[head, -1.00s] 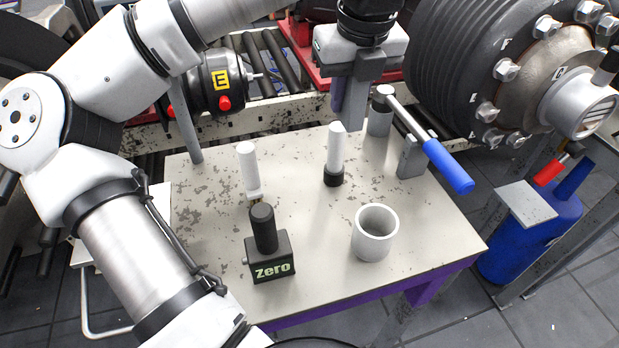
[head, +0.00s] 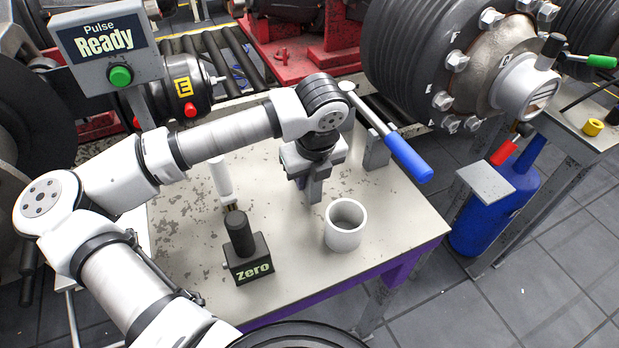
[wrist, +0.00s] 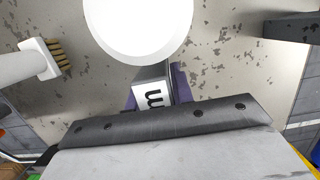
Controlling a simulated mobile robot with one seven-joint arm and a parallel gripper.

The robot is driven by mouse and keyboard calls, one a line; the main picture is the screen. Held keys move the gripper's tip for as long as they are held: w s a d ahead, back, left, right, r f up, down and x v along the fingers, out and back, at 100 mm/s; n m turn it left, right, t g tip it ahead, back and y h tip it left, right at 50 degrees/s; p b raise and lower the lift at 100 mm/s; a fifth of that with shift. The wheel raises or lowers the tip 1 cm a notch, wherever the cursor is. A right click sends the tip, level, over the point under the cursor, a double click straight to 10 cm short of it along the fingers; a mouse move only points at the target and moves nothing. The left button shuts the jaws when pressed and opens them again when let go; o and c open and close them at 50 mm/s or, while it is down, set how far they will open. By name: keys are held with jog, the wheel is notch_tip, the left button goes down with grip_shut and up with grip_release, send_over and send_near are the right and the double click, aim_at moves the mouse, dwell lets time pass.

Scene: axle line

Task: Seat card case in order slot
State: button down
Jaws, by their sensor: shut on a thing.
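My gripper (head: 312,188) is above the bench, just left of and behind the white cup in the head view. In the wrist view, the gripper (wrist: 157,92) is shut on a grey piece with a white label (wrist: 150,97) marked "m", flanked by purple parts. It looks like the card case, but its full shape is hidden. I cannot make out an order slot in either view.
The white cup (head: 345,225) is close beside my gripper. A white-handled brush (head: 220,178) and a black "Zero" block (head: 248,260) stand left. A blue-handled lever (head: 405,155) is behind right.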

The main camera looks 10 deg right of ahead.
jog(key=shift+x, duration=0.85)
jog(key=shift+s, duration=0.15)
jog(key=shift+f+b, duration=0.25)
jog(key=shift+b, duration=0.05)
jog(key=c, duration=1.2)
grip_release()
jog(key=shift+r, duration=0.1)
jog(key=shift+r, duration=0.1)
